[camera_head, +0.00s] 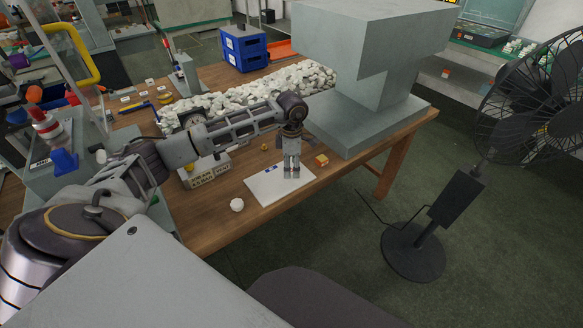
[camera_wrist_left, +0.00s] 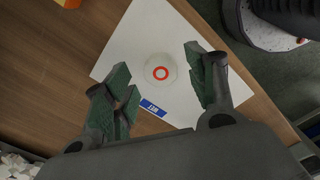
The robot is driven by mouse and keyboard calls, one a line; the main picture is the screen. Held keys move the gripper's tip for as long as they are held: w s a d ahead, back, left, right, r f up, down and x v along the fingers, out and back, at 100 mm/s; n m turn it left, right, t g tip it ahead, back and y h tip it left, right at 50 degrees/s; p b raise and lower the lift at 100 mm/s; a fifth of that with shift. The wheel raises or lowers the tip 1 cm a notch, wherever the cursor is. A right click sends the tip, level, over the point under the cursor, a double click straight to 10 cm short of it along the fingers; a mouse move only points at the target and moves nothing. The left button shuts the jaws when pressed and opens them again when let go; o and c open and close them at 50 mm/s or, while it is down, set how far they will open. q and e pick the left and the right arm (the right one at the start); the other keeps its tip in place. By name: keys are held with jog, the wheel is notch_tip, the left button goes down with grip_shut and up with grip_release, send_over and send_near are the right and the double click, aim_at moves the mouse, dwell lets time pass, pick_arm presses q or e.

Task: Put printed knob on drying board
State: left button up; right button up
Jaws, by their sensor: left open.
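The white drying board (camera_head: 265,190) lies flat near the table's front edge. It also shows in the left wrist view (camera_wrist_left: 143,32), with a blue label (camera_wrist_left: 153,107) on it. A round white knob with a red printed ring (camera_wrist_left: 161,72) appears to rest on the board, face up. My left gripper (camera_head: 291,176) points down over the board. In the left wrist view its fingers (camera_wrist_left: 160,80) are open on either side of the knob, with gaps on both sides. In the head view the gripper hides the knob. My right gripper is not in view.
A white round object (camera_head: 237,205) sits on the table left of the board. A small orange-yellow box (camera_head: 321,160) lies to its right. A large grey machine (camera_head: 365,110) stands behind, and a pale box (camera_head: 206,172) is at the left. A black fan (camera_head: 415,250) stands on the floor.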

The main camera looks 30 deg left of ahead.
aim_at(292, 170)
pick_arm(q)
notch_tip(292, 170, up, 11)
jog(key=shift+p, duration=0.3)
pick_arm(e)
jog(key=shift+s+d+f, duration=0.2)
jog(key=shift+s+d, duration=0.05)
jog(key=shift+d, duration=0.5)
pick_arm(q)
jog(key=shift+f, duration=0.1)
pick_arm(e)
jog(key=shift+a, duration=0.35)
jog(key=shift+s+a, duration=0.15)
